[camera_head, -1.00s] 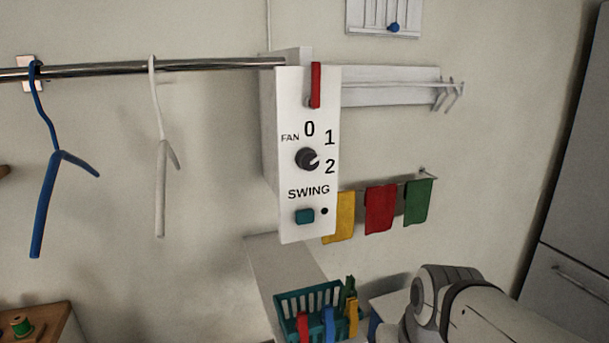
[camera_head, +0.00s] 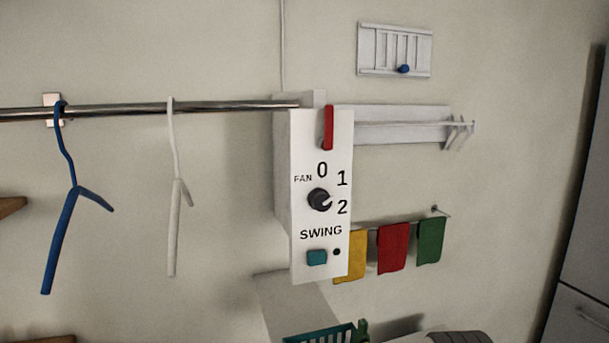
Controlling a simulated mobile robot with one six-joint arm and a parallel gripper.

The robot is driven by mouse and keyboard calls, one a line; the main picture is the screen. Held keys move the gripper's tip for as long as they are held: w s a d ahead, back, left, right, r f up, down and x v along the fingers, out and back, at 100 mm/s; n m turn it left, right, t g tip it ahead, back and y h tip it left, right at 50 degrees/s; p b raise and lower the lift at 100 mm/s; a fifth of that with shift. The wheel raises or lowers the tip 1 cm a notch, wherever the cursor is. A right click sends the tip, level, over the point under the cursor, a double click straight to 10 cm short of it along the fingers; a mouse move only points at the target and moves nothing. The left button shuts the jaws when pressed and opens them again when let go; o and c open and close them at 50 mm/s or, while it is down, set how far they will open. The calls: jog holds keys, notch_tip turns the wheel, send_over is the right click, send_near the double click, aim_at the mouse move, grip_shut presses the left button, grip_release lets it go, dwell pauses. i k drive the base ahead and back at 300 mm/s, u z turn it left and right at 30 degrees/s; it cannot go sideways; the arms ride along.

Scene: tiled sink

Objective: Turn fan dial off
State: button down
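The fan dial (camera_head: 319,200) is a round dark knob on the white control panel (camera_head: 305,220). The labels 0, 1 and 2 run around it from top to right, with FAN at its left. Its pale mark points right, toward the 2. Below it are the word SWING, a teal button (camera_head: 317,257) and a small dark dot. A red piece (camera_head: 328,128) sits at the panel's top. Only a rounded part of my arm shows at the bottom right edge. My gripper is out of view, and nothing touches the dial.
A metal rail (camera_head: 230,105) with a blue hanger (camera_head: 62,235) and a white hanger (camera_head: 174,230) runs left of the panel. Yellow, red and green cloths (camera_head: 393,246) hang at the right. A teal basket (camera_head: 320,336) is cut off below. The space before the panel is clear.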

aim_at(318, 199)
jog(key=z, duration=0.6)
jog(key=k, duration=1.25)
jog(key=u, duration=0.6)
jog(key=i, duration=1.05)
jog(key=u, duration=0.05)
